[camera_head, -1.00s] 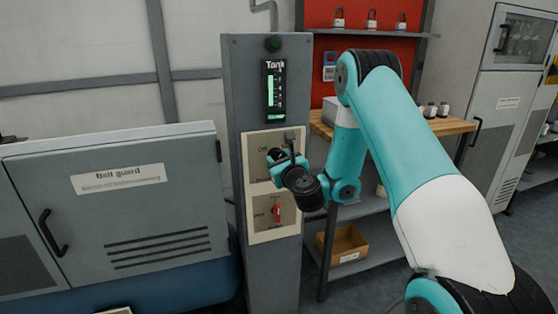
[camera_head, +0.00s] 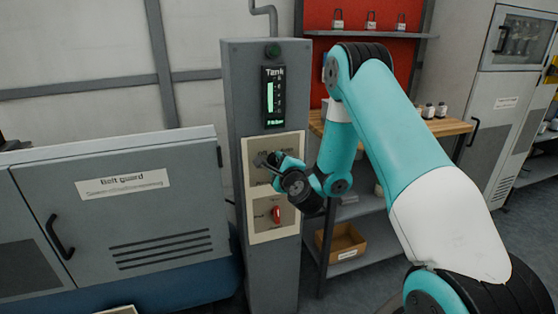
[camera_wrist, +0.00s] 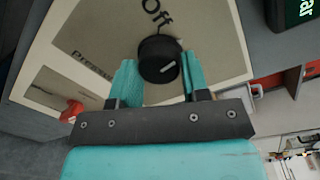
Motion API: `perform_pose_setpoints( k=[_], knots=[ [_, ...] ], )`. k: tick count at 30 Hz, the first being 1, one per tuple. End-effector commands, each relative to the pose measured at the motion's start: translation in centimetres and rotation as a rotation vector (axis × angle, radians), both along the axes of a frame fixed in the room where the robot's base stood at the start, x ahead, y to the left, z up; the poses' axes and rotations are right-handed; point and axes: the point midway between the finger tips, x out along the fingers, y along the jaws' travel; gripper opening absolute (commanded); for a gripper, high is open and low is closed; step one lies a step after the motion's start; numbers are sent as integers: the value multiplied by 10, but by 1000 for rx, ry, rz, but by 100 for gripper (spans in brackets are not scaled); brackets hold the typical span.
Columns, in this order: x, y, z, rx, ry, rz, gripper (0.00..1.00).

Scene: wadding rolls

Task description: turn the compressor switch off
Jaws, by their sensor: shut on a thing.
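The compressor switch is a round black knob (camera_wrist: 160,52) with a short white mark, on a pale plate (camera_wrist: 108,52) with the word "Off" printed beside it. In the wrist view my gripper (camera_wrist: 160,74) has one teal finger on each side of the knob and is shut on it. The white mark sits on the knob's side away from the word "Off".
A red switch (camera_head: 277,215) on a lower plate sits just below my gripper. A lit tank gauge (camera_head: 274,97) is above. The belt guard cabinet (camera_head: 110,215) stands left. A shelf with a wooden top (camera_head: 447,127) and a cardboard box (camera_head: 341,242) stands behind my arm.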

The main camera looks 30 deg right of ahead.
Motion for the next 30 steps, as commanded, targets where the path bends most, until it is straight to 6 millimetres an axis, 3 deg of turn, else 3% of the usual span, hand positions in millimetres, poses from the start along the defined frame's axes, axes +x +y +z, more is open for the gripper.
perform_pose_setpoints(
  k=[15,30],
  knots=[
    [1,2,5,-434,124,3,19],
    [1,2,1,-627,179,3,19]
  ],
)
